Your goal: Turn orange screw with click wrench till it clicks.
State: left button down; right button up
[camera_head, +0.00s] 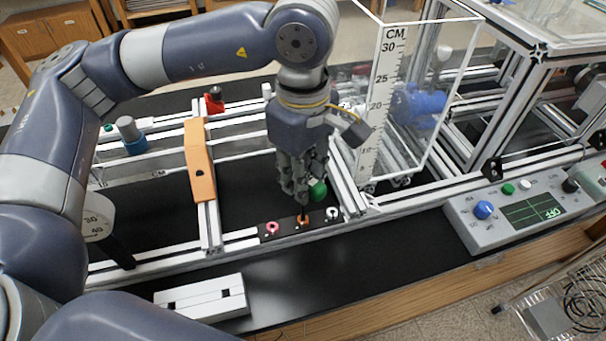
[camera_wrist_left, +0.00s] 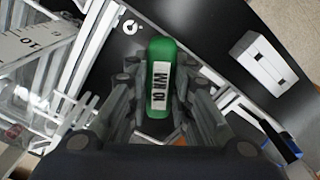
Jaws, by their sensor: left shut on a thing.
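My left gripper (camera_head: 300,188) points down over the front rail of the extrusion frame and is shut on the click wrench. The wrench's green handle (camera_head: 318,190) sticks out to the right of the fingers. Its dark shaft reaches down to the orange screw (camera_head: 304,220), apparently touching it; firm seating cannot be told. In the left wrist view the green handle (camera_wrist_left: 160,60), with a white label, lies between the fingers. The orange screw is hidden there. My right gripper is not in view.
A pink screw (camera_head: 271,229) and a white screw (camera_head: 333,213) flank the orange one on a black plate. An orange bracket (camera_head: 199,160) stands left, a clear ruled box (camera_head: 388,95) behind right, a control box (camera_head: 520,211) right. A white block (camera_head: 200,297) lies in front.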

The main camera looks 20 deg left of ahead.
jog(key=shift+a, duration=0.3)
pick_arm(q)
jog(key=shift+b, duration=0.4)
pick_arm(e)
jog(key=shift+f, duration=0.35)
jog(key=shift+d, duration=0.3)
pick_arm(q)
jog(key=shift+f+b, duration=0.4)
jog(key=shift+b, duration=0.2)
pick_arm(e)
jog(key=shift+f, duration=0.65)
pick_arm(q)
jog(key=shift+f, duration=0.2)
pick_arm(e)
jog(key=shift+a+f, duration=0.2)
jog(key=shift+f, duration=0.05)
pick_arm(q)
jog(key=shift+b, duration=0.3)
jog(key=shift+m+b, duration=0.3)
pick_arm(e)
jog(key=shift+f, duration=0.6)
pick_arm(q)
jog(key=shift+m+b, duration=0.55)
jog(key=shift+m, duration=0.05)
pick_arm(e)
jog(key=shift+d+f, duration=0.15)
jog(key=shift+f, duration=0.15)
